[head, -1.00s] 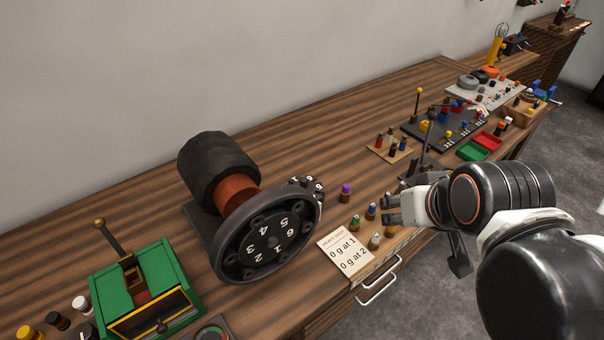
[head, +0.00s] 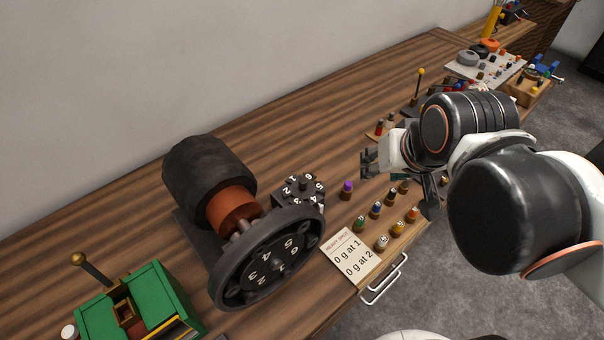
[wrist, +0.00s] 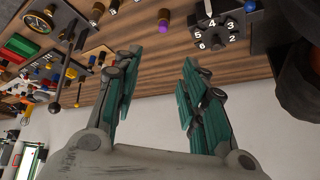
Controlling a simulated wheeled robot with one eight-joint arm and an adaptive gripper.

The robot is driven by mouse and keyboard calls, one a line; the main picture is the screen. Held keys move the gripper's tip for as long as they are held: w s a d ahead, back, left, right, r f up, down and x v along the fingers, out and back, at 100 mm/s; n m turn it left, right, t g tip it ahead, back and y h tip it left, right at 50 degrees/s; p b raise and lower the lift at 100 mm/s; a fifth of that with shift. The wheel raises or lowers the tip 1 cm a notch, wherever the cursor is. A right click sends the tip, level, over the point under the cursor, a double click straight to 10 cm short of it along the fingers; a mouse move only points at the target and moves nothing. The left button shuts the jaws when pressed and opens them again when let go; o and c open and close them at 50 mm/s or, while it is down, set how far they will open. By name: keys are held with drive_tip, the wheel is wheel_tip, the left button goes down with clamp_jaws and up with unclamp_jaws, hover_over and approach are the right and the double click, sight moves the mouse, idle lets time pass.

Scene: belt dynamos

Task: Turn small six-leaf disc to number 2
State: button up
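The small six-leaf disc (head: 302,188) is dark with white numbers and stands on the bench just behind the large numbered disc (head: 266,260). In the wrist view the small disc (wrist: 218,32) shows at the upper right with numbers 2 to 6 readable; 4 is at the middle of its visible arc. My gripper (head: 368,164) is to the right of the small disc in the head view, apart from it. In the wrist view its two green-padded fingers (wrist: 162,65) are spread with nothing between them.
A black cylinder with a copper-coloured section (head: 210,175) joins the large disc. A purple-topped peg (head: 347,190), several small weights (head: 376,210) and a paper card (head: 350,256) lie nearby. A green box (head: 135,305) stands at lower left. Bare wood lies behind the small disc.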

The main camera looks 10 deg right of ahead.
drive_tip(key=w+r, duration=0.1)
drive_tip(key=m+g+p, duration=0.7)
drive_tip(key=m+p, duration=0.1)
hover_over(303, 180)
drive_tip(key=shift+f, duration=1.75)
wheel_tip(303, 180, down, 13)
drive_tip(key=b, duration=0.2)
drive_tip(key=shift+r+b, duration=0.1)
drive_tip(key=shift+b, duration=0.2)
clamp_jaws()
